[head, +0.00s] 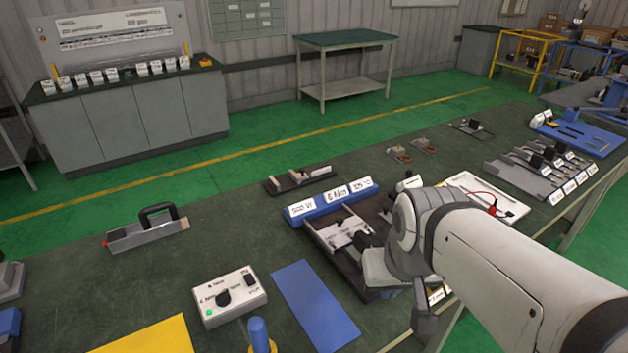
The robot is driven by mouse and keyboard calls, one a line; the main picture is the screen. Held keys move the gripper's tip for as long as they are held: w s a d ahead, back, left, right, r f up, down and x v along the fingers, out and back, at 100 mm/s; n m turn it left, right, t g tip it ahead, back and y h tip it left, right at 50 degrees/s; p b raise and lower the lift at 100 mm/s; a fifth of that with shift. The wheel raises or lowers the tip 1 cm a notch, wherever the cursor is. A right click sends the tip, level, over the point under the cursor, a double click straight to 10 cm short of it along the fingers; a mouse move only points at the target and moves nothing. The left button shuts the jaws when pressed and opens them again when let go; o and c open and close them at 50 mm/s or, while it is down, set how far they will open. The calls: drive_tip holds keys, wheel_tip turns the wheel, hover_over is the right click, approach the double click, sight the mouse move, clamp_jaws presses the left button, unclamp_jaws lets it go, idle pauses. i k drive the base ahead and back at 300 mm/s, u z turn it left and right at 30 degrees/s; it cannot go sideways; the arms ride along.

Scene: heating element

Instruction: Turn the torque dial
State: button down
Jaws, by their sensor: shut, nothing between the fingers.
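The torque dial is a black knob (223,297) on a white control box (229,296) at the front left of the dark bench. Small printed labels marked in Nm surround the knob, too small to read in full. The box also has a black switch and a green light. My gripper (424,325) hangs at the end of my arm, well to the right of the box and apart from it. It is shut and empty. Its fingertips are small and partly unclear. My arm hides part of the dark tray behind it.
A blue mat (314,305) lies right of the box; a blue peg (260,335) stands in front. A yellow mat (147,336) lies front left. A blue label bar (329,203) and dark tray (325,243) lie between box and arm. Bench space behind the box is clear.

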sight(222, 300)
drive_tip(key=u, duration=0.05)
drive_tip(key=k, duration=0.55)
drive_tip(key=z, duration=1.35)
drive_tip(key=k, duration=1.1)
drive_tip(key=u, duration=1.55)
drive_tip(key=i, duration=0.85)
